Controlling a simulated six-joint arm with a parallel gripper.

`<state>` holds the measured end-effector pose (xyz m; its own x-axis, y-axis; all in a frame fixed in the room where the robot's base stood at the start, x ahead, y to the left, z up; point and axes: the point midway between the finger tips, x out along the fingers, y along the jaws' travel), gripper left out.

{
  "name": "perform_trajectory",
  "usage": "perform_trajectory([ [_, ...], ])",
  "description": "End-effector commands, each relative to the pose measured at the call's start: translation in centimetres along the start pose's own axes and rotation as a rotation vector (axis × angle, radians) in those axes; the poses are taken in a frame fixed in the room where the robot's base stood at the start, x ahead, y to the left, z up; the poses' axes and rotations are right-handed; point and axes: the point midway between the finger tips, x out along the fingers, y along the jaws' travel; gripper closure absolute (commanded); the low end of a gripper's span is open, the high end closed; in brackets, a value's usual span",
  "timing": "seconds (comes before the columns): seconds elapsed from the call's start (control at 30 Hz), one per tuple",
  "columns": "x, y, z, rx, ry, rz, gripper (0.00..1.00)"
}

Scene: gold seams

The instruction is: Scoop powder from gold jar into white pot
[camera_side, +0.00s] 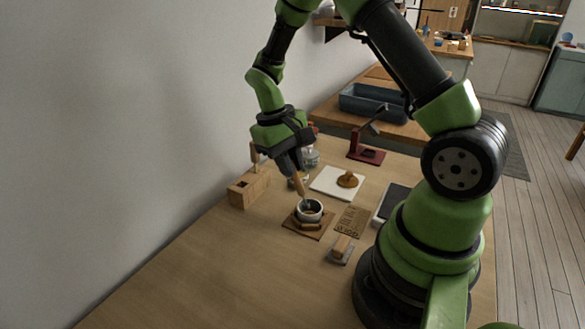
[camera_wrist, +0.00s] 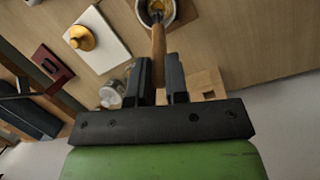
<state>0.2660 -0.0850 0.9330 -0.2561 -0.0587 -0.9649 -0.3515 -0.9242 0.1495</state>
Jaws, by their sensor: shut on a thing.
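My gripper (camera_side: 291,165) is shut on the wooden handle of a slim tool (camera_side: 299,184). The handle (camera_wrist: 158,45) shows between the two fingers in the wrist view. The tool slants down and its lower end is at the white pot (camera_side: 309,211), inside the rim. The pot (camera_wrist: 172,16) has a dark inside with a gold-coloured patch near the tool's end. The pot stands on a small wooden board (camera_side: 290,223).
A wooden block (camera_side: 243,192) stands left. A white slab (camera_side: 326,180) bears a gold-brown knobbed piece (camera_side: 347,180). A clear jar (camera_side: 311,157) and a dark red stand (camera_side: 367,155) are behind. A small brush-like block (camera_side: 341,248) lies in front. The front left tabletop is clear.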

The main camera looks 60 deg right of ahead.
Motion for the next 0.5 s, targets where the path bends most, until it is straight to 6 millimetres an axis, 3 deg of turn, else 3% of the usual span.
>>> perform_trajectory([
  [0.5,-3.0,0.0,-0.5,0.000,0.001,0.000,1.00],
])
